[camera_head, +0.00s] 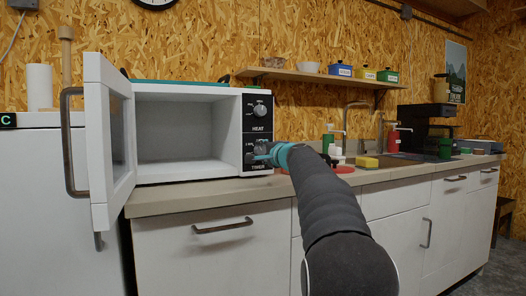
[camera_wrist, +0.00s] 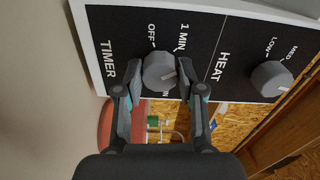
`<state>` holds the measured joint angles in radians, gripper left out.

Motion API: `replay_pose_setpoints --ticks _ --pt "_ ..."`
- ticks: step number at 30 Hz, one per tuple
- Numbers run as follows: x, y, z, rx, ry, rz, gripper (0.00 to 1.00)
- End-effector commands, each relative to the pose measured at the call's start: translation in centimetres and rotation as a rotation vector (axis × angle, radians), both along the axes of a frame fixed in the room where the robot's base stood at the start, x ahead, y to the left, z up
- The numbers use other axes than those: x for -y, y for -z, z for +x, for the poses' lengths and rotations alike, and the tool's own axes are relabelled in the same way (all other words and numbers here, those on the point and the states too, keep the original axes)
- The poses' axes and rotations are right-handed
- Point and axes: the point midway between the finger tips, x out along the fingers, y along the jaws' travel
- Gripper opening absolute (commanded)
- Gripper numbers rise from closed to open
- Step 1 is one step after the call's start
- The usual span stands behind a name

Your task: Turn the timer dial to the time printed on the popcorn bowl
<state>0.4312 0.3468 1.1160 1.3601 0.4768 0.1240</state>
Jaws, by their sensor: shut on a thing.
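The microwave (camera_head: 187,139) stands on the counter with its door (camera_head: 104,140) swung open to the left and its cavity empty. Its timer dial (camera_wrist: 158,66) is a grey round knob on the black panel, with "OFF" and "1 MIN" printed around it. Another label beside it is partly hidden. My gripper (camera_wrist: 158,88) has a finger on each side of the dial and is shut on it. In the head view my gripper (camera_head: 263,153) covers much of the timer dial. The dial's exact setting is hard to read. I cannot identify a popcorn bowl or a printed time.
The heat dial (camera_wrist: 271,78) is beside the timer on the same panel. A red round thing (camera_head: 342,169) lies on the counter behind my arm. A yellow sponge (camera_head: 367,162) and bottles stand near the sink. Bowls (camera_head: 309,67) and small boxes sit on the wall shelf (camera_head: 300,75).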

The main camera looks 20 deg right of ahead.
Motion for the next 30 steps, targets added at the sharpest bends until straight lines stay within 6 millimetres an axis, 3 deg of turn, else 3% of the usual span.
replay_pose_setpoints --ticks 18,30 --pt "0.11 -0.13 -0.02 -0.020 0.002 0.542 0.04" --pt "0.12 -0.05 -0.02 -0.025 0.002 0.713 0.04"
